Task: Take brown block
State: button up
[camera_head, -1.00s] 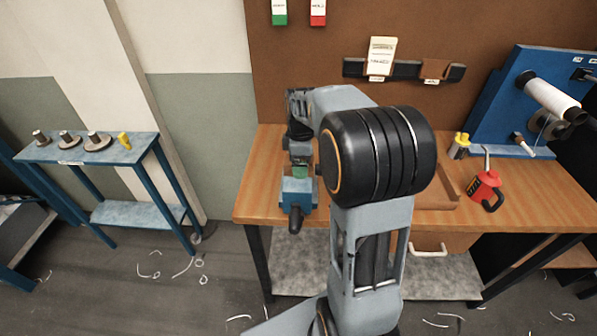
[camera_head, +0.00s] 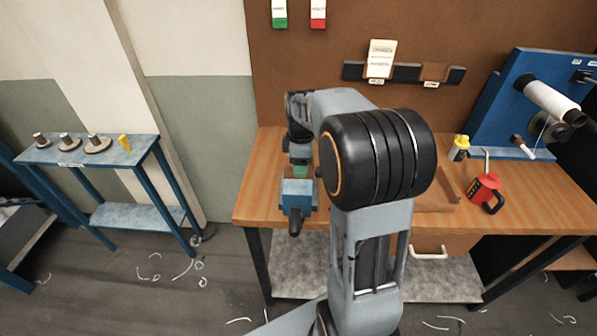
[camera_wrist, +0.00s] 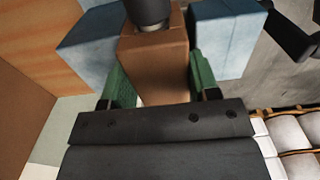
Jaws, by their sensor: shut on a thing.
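A brown block (camera_wrist: 155,55) fills the middle of the wrist view, between two blue vise jaws (camera_wrist: 228,38). A dark round part stands at its far end. My gripper (camera_wrist: 160,82) has its green fingers on both sides of the block, shut on it. In the head view, my gripper (camera_head: 300,168) is low over the blue vise (camera_head: 297,196) at the left front of the workbench. There the block is hidden by my gripper and the vise. I cannot tell whether the vise jaws press on the block.
The wooden workbench (camera_head: 262,190) holds a red oil can (camera_head: 486,192), a small yellow-topped bottle (camera_head: 459,147) and a blue stand with a white spool (camera_head: 552,100). A narrow blue table (camera_head: 75,153) with several small parts stands apart at the left. Open floor lies between them.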

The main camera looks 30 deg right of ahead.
jog(key=shift+r, duration=0.3)
grip_shut()
jog(key=shift+r+p, duration=0.35)
jog(key=shift+p, duration=0.2)
jog(key=shift+r, duration=0.1)
notch_tip(320, 180, up, 5)
jog(key=p, duration=0.4)
jog(key=shift+r, duration=0.15)
